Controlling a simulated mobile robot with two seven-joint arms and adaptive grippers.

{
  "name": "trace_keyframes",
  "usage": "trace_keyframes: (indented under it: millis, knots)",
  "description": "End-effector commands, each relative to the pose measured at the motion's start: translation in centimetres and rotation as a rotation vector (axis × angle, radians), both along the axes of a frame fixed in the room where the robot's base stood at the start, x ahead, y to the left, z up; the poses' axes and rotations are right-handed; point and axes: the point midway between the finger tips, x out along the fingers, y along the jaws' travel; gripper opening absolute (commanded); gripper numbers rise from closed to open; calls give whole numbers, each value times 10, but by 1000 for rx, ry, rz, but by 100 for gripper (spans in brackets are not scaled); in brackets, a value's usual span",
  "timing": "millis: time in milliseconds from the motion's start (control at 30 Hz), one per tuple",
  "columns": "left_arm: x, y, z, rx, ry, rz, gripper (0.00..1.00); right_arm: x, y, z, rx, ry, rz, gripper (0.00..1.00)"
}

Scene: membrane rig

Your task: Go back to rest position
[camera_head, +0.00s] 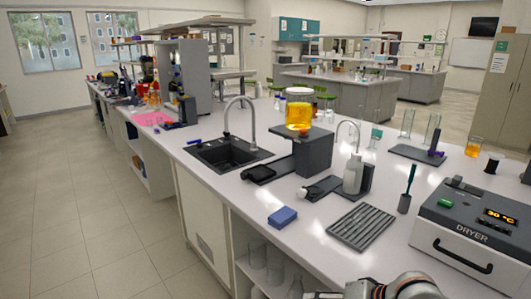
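A grey arm link of mine shows at the bottom edge, right of the middle, in front of the bench. I cannot tell which arm it belongs to. No gripper fingers show clearly, so I cannot see what either gripper holds. The long white bench (240,192) runs from the lower right to the far left.
The dryer (475,230), reading 30 °C, stands at the right. A slotted grey rack (361,226), a blue block (282,216), a white wash bottle (353,174) and a black sink (228,153) are on the bench. The tiled floor (62,220) at the left is clear.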

Motion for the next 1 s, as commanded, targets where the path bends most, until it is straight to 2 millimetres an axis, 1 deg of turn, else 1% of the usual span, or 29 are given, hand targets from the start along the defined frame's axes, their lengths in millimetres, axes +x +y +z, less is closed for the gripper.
trace_keyframes:
  millis: [33,100,167,267,367,467,500,567,600,700,800,900,1000]
  knots:
    - [-1,0,0,0,1,0,0,-6,8,-17,8,-38,9,53]
    - [-1,0,-1,0,2,-1,0,-10,11,-34,-3,-111,21,53]
    - [-2,0,-1,0,3,0,0,-14,12,-49,-22,-173,26,53]
    - [-2,0,-1,0,3,0,0,-27,8,-76,-76,-269,27,53]
    - [-2,0,-1,0,3,-1,0,-45,-3,-104,-161,-355,28,53]
    - [-2,0,-1,0,3,-1,0,-71,-18,-133,-271,-425,37,53]
    - [-2,-1,-1,0,3,-1,0,-83,-25,-144,-321,-448,45,53]
    - [-2,-1,-1,0,3,-1,0,-103,-36,-159,-400,-476,59,53]
    - [-2,-1,-1,0,3,-1,0,-116,-43,-169,-452,-492,72,53]
    - [-2,-1,-1,0,3,-1,0,-148,-58,-188,-569,-517,111,53]
    - [-2,-1,-1,0,3,-1,0,-171,-69,-199,-653,-530,147,53]
    - [-2,-1,-1,0,3,-1,0,-183,-74,-204,-700,-538,172,53]
    - [-2,-1,-1,0,3,-1,0,-186,-76,-205,-716,-544,180,53]
